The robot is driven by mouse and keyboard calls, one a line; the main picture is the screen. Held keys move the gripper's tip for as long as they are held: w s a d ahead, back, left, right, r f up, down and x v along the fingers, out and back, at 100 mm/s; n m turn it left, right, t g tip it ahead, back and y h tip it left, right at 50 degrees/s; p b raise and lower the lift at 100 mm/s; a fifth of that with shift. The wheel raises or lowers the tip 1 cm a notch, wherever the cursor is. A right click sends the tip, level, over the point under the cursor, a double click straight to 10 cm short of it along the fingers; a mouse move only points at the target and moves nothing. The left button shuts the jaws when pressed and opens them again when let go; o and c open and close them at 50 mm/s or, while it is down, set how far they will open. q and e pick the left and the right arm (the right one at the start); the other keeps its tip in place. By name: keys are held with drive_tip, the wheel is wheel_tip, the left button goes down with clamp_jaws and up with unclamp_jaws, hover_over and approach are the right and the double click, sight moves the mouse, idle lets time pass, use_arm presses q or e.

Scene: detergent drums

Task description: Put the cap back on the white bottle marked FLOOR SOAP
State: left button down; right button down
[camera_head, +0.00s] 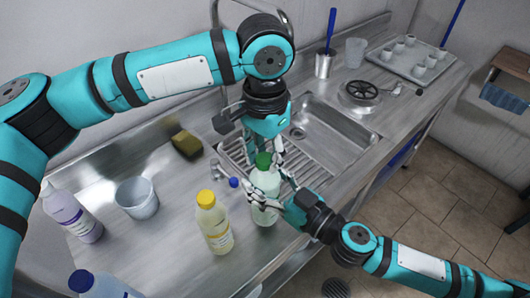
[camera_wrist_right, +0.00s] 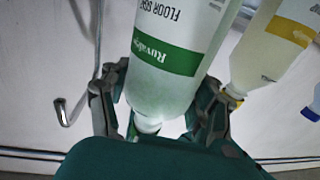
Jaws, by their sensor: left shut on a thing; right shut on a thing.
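The white bottle marked FLOOR SOAP (camera_head: 265,184) stands upright on the steel counter. In the right wrist view the bottle (camera_wrist_right: 165,80) appears upside down, with a green label band. My right gripper (camera_head: 264,203) is shut on its body from the right. The green cap (camera_head: 264,159) is at the bottle's top, in line with its neck. My left gripper (camera_head: 265,150) comes down from above and is shut on the cap. The fingers partly hide the cap and neck, so I cannot tell whether the cap is seated.
A yellow-capped bottle (camera_head: 214,222) stands close left of the white bottle. The sink (camera_head: 335,135) lies behind.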

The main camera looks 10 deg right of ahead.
use_arm(q)
drive_tip(key=m, duration=0.9)
drive_tip(key=shift+w+m, duration=0.1)
drive_tip(key=shift+m, duration=0.2)
drive_tip(key=c, duration=0.9)
unclamp_jaws()
wheel_tip(320, 180, up, 12)
